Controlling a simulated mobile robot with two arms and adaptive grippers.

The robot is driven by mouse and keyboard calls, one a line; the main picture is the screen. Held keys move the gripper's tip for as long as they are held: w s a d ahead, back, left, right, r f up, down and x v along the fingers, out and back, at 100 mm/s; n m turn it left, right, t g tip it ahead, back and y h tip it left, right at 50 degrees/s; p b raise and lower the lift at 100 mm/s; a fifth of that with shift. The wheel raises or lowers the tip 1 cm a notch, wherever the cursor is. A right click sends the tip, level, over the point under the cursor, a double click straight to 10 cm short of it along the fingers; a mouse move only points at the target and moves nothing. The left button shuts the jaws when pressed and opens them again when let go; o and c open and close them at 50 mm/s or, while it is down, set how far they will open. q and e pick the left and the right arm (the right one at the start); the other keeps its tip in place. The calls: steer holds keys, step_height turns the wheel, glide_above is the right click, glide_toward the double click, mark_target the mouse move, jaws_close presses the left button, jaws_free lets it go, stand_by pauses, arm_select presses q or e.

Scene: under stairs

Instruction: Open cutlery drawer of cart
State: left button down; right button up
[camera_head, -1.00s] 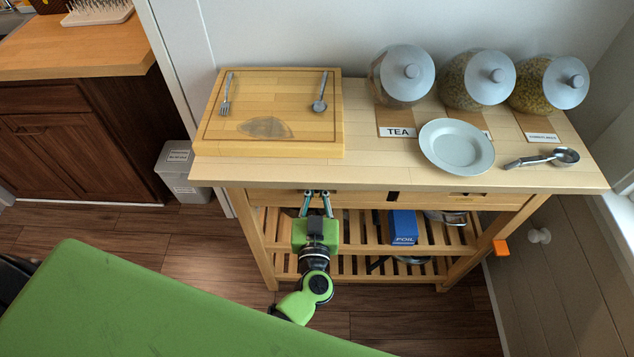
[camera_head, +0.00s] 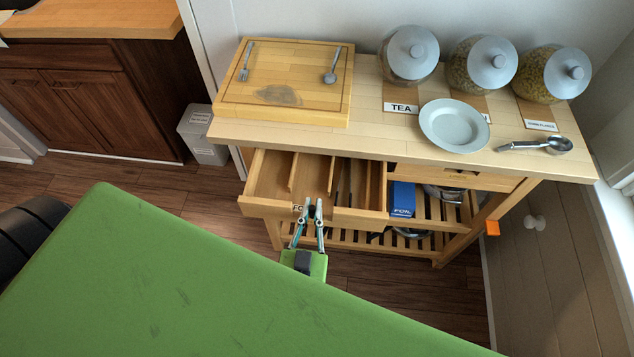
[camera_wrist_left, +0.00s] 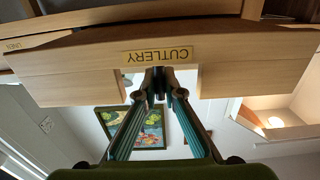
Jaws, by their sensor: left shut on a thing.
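The wooden cart (camera_head: 240,131) stands against the wall. Its cutlery drawer (camera_head: 262,208) on the left side is pulled out, showing wooden dividers and a few dark, thin items inside. In the left wrist view the drawer front (camera_wrist_left: 80,72) fills the upper part, with a "CUTLERY" label that appears upside down. My left gripper (camera_head: 311,208) is at the middle of the drawer front. In the left wrist view its fingertips (camera_wrist_left: 159,78) are closed together at the front's cut-out, just beside the label. My right gripper is out of view.
A cutting board (camera_head: 320,78) with a fork and spoon, glass jars (camera_head: 408,58), a plate (camera_head: 454,126) and a metal scoop (camera_head: 536,145) are on the cart top. A foil box (camera_head: 402,200) is on the shelf. A grey bin (camera_head: 205,135) stands left of the cart.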

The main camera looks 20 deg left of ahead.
arm_select(q)
steer(key=v, duration=0.5)
steer(key=shift+v, duration=0.85)
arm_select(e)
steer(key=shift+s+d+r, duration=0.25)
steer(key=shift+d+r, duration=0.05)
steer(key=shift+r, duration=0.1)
arm_select(q)
steer(key=c, duration=2.1)
jaws_free()
steer(key=shift+c, duration=0.2)
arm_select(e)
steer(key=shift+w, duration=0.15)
arm_select(q)
steer(key=shift+r, duration=0.1)
step_height(320, 180, up, 10)
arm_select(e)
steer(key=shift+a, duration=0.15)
